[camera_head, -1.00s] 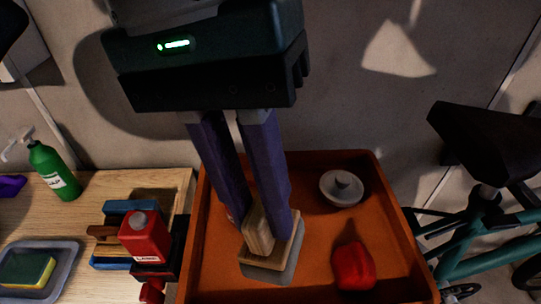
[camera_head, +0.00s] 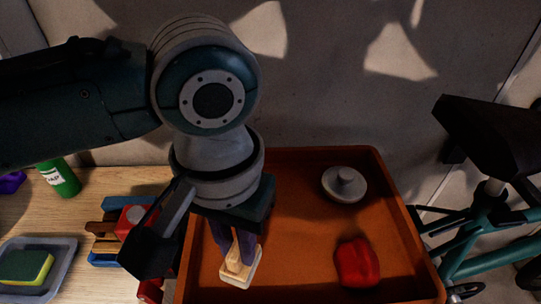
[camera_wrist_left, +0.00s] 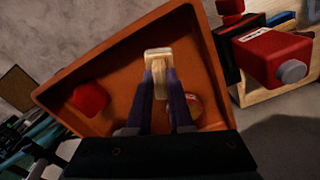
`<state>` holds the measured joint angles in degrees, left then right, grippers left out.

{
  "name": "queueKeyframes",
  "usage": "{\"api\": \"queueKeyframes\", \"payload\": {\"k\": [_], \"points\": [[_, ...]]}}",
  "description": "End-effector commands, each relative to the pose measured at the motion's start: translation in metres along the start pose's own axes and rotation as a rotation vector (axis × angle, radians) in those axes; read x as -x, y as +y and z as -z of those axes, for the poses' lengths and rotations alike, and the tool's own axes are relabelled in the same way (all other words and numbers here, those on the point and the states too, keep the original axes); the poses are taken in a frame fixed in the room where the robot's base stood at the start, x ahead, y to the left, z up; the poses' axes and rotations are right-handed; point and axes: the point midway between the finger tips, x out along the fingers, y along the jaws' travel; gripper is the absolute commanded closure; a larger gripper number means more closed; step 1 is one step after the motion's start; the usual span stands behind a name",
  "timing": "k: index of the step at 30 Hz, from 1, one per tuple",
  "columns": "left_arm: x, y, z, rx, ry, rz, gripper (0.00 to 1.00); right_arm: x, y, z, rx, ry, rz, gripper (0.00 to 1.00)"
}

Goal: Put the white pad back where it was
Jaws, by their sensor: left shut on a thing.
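The white pad (camera_head: 241,278), a pale block with a wooden grip on top, is over the left part of the orange tray (camera_head: 395,225). My left gripper (camera_head: 234,248) is shut on its wooden grip with purple fingers. In the left wrist view the pad (camera_wrist_left: 158,52) shows at the fingertips of the left gripper (camera_wrist_left: 160,75), with the tray behind it. I cannot tell whether the pad touches the tray floor. My arm hides the tray's back left part. My right gripper is not in view.
A red lumpy thing (camera_head: 357,263) and a grey round knobbed thing (camera_head: 344,185) lie in the tray. Left are a red container (camera_head: 132,218), a green bottle (camera_head: 60,178) and a sponge (camera_head: 27,267) in a dish. A bicycle (camera_head: 490,215) stands right.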

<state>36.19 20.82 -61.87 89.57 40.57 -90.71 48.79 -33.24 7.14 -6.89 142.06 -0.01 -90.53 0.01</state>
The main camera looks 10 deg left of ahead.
Motion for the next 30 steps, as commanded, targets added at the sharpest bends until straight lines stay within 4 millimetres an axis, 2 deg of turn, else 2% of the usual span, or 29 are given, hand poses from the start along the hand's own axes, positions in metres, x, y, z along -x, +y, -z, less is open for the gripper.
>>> {"api": "queueKeyframes", "payload": {"k": [7,15,16,23,30], "points": [[-0.035,0.0,-0.001,0.001,-0.002,0.002,1.0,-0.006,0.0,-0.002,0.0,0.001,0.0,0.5],[-0.039,0.0,-0.001,0.0,0.0,0.001,1.0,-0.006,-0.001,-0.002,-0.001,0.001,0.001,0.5],[-0.039,0.0,-0.001,0.0,0.0,0.001,0.78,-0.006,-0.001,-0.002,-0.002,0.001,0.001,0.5],[-0.039,-0.001,-0.001,0.0,0.0,0.001,0.52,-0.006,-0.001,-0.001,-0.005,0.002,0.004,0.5],[-0.038,0.0,-0.001,0.0,0.0,0.001,0.51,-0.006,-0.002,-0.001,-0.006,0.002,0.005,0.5]]}}
